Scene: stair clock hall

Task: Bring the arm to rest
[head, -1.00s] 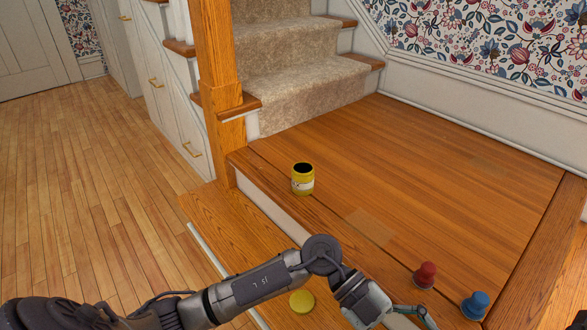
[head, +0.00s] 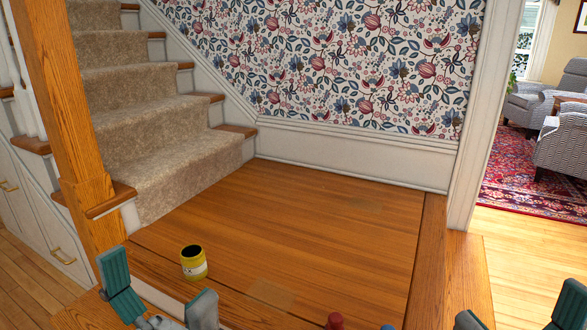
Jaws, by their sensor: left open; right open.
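My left gripper (head: 159,278) shows at the lower left of the head view. Its two teal-grey fingers are spread apart, with nothing visible between them. My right gripper (head: 520,303) shows at the bottom right corner. Its fingers are spread wide and partly cut off by the frame's lower edge. Both arms behind the grippers are mostly out of view. An open yellow jar (head: 193,263) with a dark opening stands upright on the wooden landing (head: 300,225), just beyond the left gripper in the picture.
A red-topped object (head: 335,321) and a blue-topped one (head: 388,327) show only their tops at the bottom edge. A wooden newel post (head: 66,110) and carpeted stairs (head: 150,120) stand at the left. The landing's middle is clear. Armchairs (head: 563,140) are far right.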

